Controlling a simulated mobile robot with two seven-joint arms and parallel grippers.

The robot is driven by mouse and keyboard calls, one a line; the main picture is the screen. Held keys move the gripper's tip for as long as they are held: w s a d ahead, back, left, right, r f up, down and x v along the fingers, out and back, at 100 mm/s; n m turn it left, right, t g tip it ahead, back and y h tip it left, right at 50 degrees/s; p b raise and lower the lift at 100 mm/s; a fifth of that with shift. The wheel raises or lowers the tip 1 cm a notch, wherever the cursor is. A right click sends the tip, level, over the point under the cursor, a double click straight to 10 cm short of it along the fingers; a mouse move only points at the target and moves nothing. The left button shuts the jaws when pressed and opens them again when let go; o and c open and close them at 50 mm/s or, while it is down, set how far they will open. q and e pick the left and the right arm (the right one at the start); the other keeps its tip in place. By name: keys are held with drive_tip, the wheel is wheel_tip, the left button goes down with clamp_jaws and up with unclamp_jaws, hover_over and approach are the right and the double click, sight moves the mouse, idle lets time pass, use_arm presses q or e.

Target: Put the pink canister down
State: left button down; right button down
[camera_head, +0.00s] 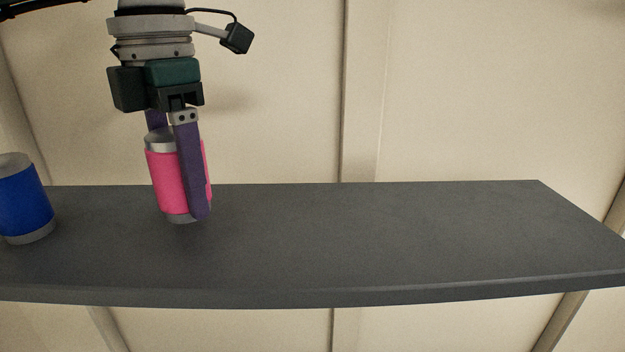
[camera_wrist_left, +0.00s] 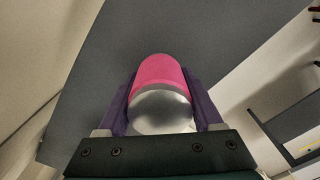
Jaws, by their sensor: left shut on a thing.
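The pink canister (camera_head: 168,182) has silver ends and is nearly upright, tilted slightly in the head view. My left gripper (camera_head: 192,212) points down and is shut on the canister, with one purple finger across its front side. In the left wrist view the canister (camera_wrist_left: 160,72) sits between both purple fingers, its silver end toward the camera. The canister's lower end shows over the dark grey shelf (camera_head: 380,235); I cannot tell whether it touches the surface. My right gripper is not in view.
A blue canister (camera_head: 24,200) with silver ends stands on the shelf at the far left. The shelf is bare from the middle to its right end. A beige panelled wall (camera_head: 460,90) stands behind it.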

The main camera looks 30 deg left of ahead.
use_arm(q)
drive_tip(key=shift+f, duration=0.9)
drive_tip(key=shift+f, duration=0.2)
drive_tip(key=shift+c, duration=0.2)
unclamp_jaws()
